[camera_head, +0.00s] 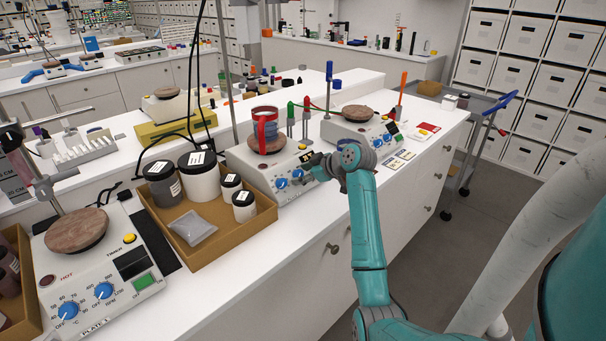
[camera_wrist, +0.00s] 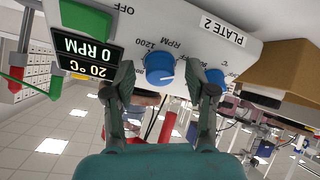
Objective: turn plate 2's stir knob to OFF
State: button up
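Plate 2 (camera_head: 262,180) is a white hot plate at mid-bench, its name label upside down in the wrist view (camera_wrist: 222,32). Its blue stir knob (camera_wrist: 160,67), marked RPM, lies between my fingertips in the wrist view; it also shows in the head view (camera_head: 297,172). The second blue knob (camera_wrist: 216,76) is partly hidden by my right-hand finger. The display (camera_wrist: 88,56) reads 0 RPM and 20 °C. My gripper (camera_wrist: 161,78) is open at the plate's front, with gaps visible between fingers and knob; it also shows in the head view (camera_head: 314,168).
Another hot plate (camera_head: 360,130) is to the right.

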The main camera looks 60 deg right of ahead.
jog(key=shift+s+r, duration=0.1)
jog(key=v, duration=1.1)
jog(key=shift+s, duration=0.35)
jog(key=shift+r, duration=0.15)
